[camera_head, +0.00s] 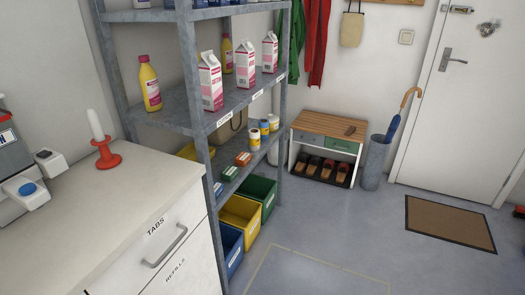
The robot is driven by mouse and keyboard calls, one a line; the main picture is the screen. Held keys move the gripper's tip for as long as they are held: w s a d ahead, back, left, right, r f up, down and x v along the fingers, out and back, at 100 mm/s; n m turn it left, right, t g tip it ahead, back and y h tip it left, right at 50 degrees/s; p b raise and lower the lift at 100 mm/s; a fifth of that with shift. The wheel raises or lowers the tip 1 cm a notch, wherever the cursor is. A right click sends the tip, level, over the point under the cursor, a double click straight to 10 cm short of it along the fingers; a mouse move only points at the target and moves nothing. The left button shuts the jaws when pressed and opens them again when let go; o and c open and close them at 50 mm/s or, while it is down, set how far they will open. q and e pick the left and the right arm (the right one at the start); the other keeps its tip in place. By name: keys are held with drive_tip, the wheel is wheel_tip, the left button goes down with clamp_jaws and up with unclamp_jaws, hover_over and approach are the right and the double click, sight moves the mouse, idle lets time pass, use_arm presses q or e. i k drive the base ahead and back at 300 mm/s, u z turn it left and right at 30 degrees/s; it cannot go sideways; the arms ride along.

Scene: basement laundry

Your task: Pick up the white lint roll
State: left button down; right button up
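A slim white cylinder (96,124) stands, leaning slightly left, in a red holder (107,158) with a round base on the pale counter at the left. It is the white roll-like thing nearest me; I cannot read a label on it. My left gripper (52,178) comes in at the left edge, its two pale fingers spread apart with nothing between them. It is to the left of the red holder and apart from it. My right gripper is not in view.
The counter (103,202) has a drawer marked TABS. A grey metal shelf (190,122) behind it holds cartons, yellow bottles and small tubs, with coloured bins below. A bench (325,128) and umbrella stand (375,160) stand by the door. The floor ahead is clear.

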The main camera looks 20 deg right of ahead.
sight(254, 137)
drive_tip(key=z, duration=0.9)
drive_tip(key=i, duration=0.8)
drive_tip(key=z, duration=0.65)
drive_tip(key=i, duration=1.4)
drive_tip(key=u, duration=1.1)
drive_tip(key=i, duration=0.75)
drive_tip(key=u, duration=0.7)
